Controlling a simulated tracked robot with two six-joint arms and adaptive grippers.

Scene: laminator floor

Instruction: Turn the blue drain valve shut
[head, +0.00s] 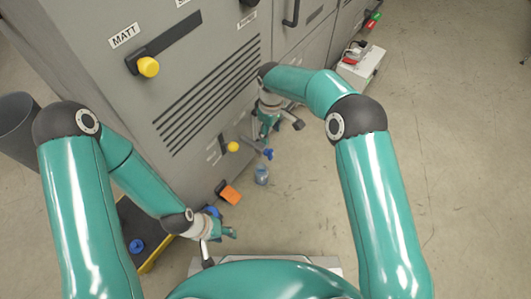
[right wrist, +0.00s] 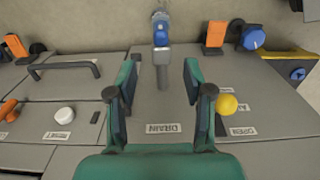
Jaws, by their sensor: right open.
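The blue drain valve (head: 267,153) sits at the end of a short grey pipe low on the grey machine's front. In the right wrist view the blue valve (right wrist: 160,38) is just beyond the pipe (right wrist: 162,72), above an upside-down DRAIN label (right wrist: 163,128). My right gripper (head: 264,135) hangs close to the machine, near the valve. In the right wrist view its fingers (right wrist: 161,68) are spread to either side of the pipe, with nothing held. My left gripper (head: 230,233) is low at the machine's left end, away from the valve; its jaw gap is unclear.
A clear container (head: 261,175) stands on the floor below the valve. A yellow knob (head: 232,146) and an orange flap (head: 229,195) stick out nearby. A yellow-edged black platform (head: 140,225) lies at left. The floor to the right is open.

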